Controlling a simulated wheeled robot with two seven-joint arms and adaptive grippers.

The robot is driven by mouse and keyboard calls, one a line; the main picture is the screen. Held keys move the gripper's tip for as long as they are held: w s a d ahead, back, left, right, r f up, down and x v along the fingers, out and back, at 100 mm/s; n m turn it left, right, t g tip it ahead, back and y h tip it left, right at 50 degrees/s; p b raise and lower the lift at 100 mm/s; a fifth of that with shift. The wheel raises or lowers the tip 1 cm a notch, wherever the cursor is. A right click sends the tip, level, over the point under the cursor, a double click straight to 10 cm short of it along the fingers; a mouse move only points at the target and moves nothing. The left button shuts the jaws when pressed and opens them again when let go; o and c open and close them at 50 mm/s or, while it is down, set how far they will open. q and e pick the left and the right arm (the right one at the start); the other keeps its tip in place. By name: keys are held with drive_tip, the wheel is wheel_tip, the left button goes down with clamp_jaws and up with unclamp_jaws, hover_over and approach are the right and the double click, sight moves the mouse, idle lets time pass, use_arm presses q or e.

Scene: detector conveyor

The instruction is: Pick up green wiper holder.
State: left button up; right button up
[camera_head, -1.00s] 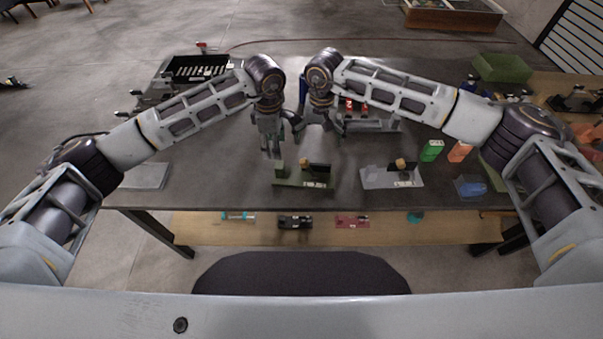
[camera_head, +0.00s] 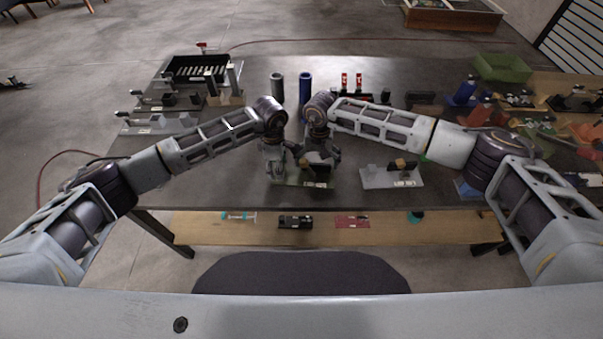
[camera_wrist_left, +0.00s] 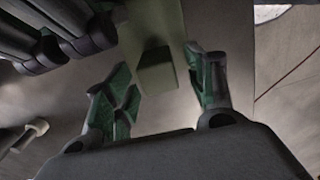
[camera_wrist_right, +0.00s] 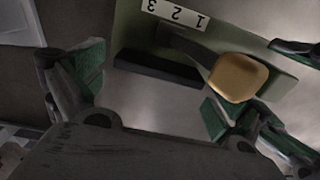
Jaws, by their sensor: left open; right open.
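The green wiper holder (camera_head: 286,182) lies near the front edge of the table, with a dark wiper and a tan knob on it, partly hidden by my grippers. My left gripper (camera_head: 274,172) is open above its left end. In the left wrist view the holder's green block (camera_wrist_left: 156,72) shows between the open fingers (camera_wrist_left: 160,72), apart from them. My right gripper (camera_head: 318,166) is open above its right part. In the right wrist view the green base (camera_wrist_right: 132,28), its numbered label (camera_wrist_right: 175,14) and the tan knob (camera_wrist_right: 237,77) lie under the open fingers (camera_wrist_right: 148,88).
A similar grey holder (camera_head: 378,180) lies just to the right. Grey (camera_head: 277,88) and blue (camera_head: 305,88) cylinders stand behind my grippers. Fixtures and a black bin (camera_head: 200,66) are at the back left, a green bin (camera_head: 502,68) at the back right. The left front table is clear.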

use_arm(q)
drive_tip(key=shift+f, duration=1)
use_arm(e)
drive_tip(key=shift+f, duration=1)
use_arm(q)
clamp_jaws()
use_arm(e)
drive_tip(key=c, duration=1.2)
